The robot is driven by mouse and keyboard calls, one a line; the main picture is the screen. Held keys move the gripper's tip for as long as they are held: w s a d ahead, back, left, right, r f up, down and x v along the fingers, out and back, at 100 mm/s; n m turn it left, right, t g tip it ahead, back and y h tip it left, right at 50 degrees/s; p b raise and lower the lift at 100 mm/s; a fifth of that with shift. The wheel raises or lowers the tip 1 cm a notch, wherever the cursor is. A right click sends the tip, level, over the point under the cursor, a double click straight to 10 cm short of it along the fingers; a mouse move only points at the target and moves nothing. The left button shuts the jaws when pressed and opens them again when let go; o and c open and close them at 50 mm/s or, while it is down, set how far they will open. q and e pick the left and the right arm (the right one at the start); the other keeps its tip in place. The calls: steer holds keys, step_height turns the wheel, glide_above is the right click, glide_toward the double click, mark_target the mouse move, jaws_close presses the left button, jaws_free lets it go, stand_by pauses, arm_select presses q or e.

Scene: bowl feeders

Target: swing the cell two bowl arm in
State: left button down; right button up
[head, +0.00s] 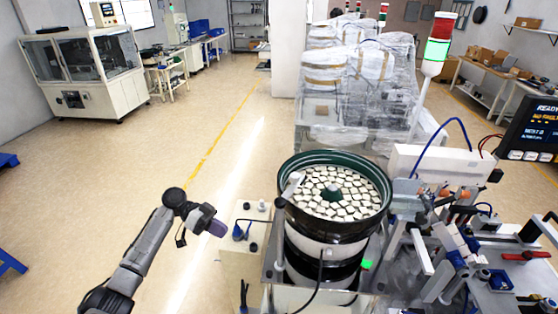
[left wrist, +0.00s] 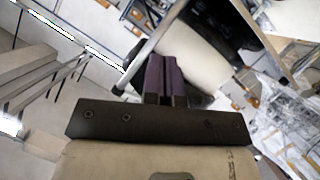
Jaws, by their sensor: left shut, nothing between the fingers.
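The bowl feeder (head: 290,222) has a dark green bowl full of small pale pieces. A small light-coloured bar (head: 292,185) lies at the bowl's left rim; I cannot tell for sure whether it is the cell two bowl arm. My left gripper (head: 216,228) is left of the bowl, apart from it, over the small base plate beside it. In the left wrist view its purple fingers (left wrist: 161,78) are together with nothing between them. My right gripper is not in view.
A machine table (head: 405,278) with blue and red fixtures adjoins the bowl on the right. A screen (head: 532,128) reading READY and a red-green signal tower (head: 437,48) stand beyond. Wrapped machines (head: 350,85) stand behind. The floor (head: 130,165) at left is open.

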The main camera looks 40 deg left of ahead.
mark_target(293, 184)
arm_select(q)
steer(key=w+r+n+t+y, duration=0.25)
steer(key=r+n+t, duration=0.25)
steer(key=r+n, duration=0.4)
steer(key=w+r+n+t+y, duration=0.1)
steer(key=w+r+n+t, duration=0.3)
steer(key=r+n, duration=0.55)
steer(key=w+d+t+p, duration=0.1)
steer(key=w+d+p, duration=0.4)
steer(key=w+d, duration=0.4)
steer(key=shift+d+f+n+p, duration=0.25)
steer(key=shift+f+n+p, duration=0.1)
steer(key=shift+f, duration=0.05)
